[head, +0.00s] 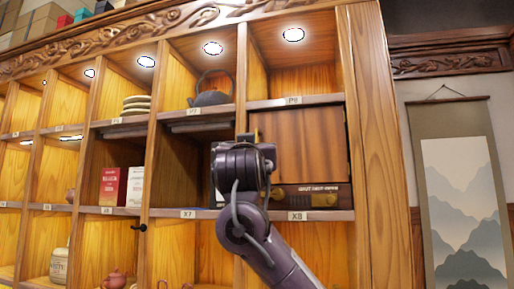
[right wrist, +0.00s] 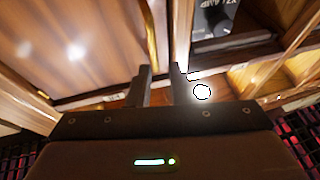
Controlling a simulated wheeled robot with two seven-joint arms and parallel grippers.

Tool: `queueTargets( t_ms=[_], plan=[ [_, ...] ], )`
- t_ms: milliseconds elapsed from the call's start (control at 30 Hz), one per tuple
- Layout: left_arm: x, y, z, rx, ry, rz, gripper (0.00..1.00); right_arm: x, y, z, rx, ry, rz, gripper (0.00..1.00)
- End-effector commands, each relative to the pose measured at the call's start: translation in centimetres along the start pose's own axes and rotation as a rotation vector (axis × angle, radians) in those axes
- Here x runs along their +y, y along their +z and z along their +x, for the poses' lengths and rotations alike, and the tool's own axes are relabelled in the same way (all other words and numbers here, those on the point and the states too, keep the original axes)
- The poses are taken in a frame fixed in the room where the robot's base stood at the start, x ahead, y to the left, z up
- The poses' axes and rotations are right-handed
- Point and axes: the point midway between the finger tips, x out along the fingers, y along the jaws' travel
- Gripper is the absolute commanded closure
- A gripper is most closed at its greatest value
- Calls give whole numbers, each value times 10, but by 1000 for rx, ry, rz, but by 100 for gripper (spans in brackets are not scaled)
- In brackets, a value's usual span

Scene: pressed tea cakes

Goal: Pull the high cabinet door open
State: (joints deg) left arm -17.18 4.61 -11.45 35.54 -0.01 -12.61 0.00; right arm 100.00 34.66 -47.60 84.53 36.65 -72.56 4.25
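The high cabinet door (head: 300,145) is a plain brown wood panel in the upper right compartment, between labels P8 and X8. It looks closed, and its left edge is partly hidden behind my arm. A wood panel (right wrist: 75,45), apparently this door, fills the upper left of the right wrist view. My right gripper (right wrist: 162,85) has its two dark fingers apart with a gap between them, close to the panel's edge. I cannot tell whether they touch it. In the head view my right wrist hides the fingers. My left gripper is not in view.
A dark strip with lettering and a brass-coloured piece (head: 320,196) lies under the door. A black teapot (head: 211,90) stands on the shelf to its left. Red and white boxes (head: 113,187) sit further left. A hanging scroll (head: 462,190) is on the right wall.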

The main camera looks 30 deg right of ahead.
Motion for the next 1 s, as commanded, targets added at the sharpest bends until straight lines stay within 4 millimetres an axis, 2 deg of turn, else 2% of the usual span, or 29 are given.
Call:
queueTargets(
  t_ms=[33, 133, 400, 600, 733, 1000],
  plan=[
    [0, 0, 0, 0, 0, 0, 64, 6, -8, 1, 11, 13, 7, 82],
    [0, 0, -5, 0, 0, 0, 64, 10, -14, 6, 17, 22, 11, 82],
    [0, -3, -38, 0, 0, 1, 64, 11, -18, 46, 14, 22, 11, 82],
    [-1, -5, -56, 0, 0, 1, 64, 12, -17, 70, 15, 21, 10, 82],
    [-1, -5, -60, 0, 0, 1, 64, 12, -15, 78, 16, 20, 12, 82],
    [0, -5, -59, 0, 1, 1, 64, 11, -13, 79, 17, 19, 11, 82]
  ],
)
